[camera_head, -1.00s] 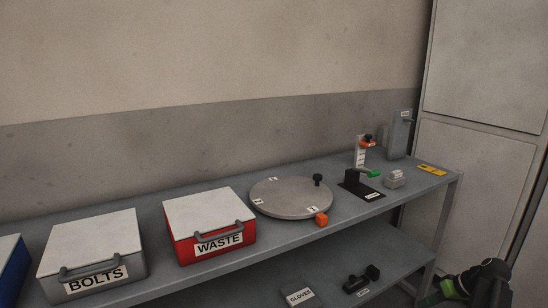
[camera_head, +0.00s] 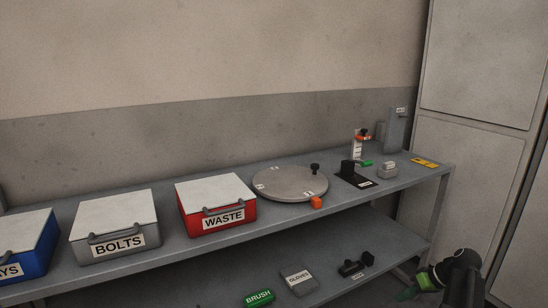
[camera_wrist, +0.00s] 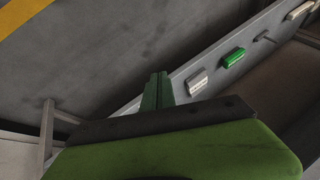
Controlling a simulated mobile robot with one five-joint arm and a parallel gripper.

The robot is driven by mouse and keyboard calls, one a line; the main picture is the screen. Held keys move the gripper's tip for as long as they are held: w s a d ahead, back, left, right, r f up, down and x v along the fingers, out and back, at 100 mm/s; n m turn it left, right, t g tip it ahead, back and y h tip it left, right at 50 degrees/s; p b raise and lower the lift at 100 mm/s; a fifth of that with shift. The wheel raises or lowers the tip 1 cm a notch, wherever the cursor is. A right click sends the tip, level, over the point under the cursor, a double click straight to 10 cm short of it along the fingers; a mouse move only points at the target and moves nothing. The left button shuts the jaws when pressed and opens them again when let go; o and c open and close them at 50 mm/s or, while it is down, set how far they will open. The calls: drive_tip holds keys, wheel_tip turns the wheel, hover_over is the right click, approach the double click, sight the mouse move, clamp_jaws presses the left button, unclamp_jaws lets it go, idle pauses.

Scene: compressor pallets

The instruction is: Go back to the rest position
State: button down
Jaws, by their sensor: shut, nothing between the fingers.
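My gripper (camera_head: 408,294) shows at the lower right of the head view, beside the right end of the bench and apart from it. In the wrist view my gripper (camera_wrist: 157,92) has its two green fingers together, with nothing held between them. It points over the grey floor. The grey bench (camera_head: 262,226) runs along the wall. No object touches the gripper in either view.
The bench top holds a blue bin (camera_head: 28,240), a BOLTS bin (camera_head: 112,222), a red WASTE bin (camera_head: 215,205), a round turntable (camera_head: 285,184) and an orange block (camera_head: 316,202). The lower shelf holds a green BRUSH box (camera_head: 258,297) and a GLOVES box (camera_head: 298,281). A cabinet (camera_head: 478,80) stands right.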

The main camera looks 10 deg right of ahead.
drive_tip(key=w+a+f+n+g, duration=0.15)
drive_tip(key=w+a, duration=0.25)
drive_tip(key=a, duration=0.7)
drive_tip(key=w+a+n+g, duration=0.1)
drive_tip(key=w+a+n, duration=0.25)
drive_tip(key=a, duration=0.85)
drive_tip(key=s+a+f+m+g+h, duration=0.1)
drive_tip(key=s+a+h, duration=0.1)
drive_tip(key=a, duration=0.8)
drive_tip(key=s+a+f+g+h, duration=0.1)
drive_tip(key=s+a+f+h, duration=0.15)
drive_tip(key=a, duration=0.75)
wheel_tip(320, 180, up, 32)
drive_tip(key=d+m+p, duration=0.2)
drive_tip(key=m+p, duration=0.2)
drive_tip(key=p, duration=2.7)
drive_tip(key=shift+s+d, duration=0.25)
drive_tip(key=shift+d, duration=0.1)
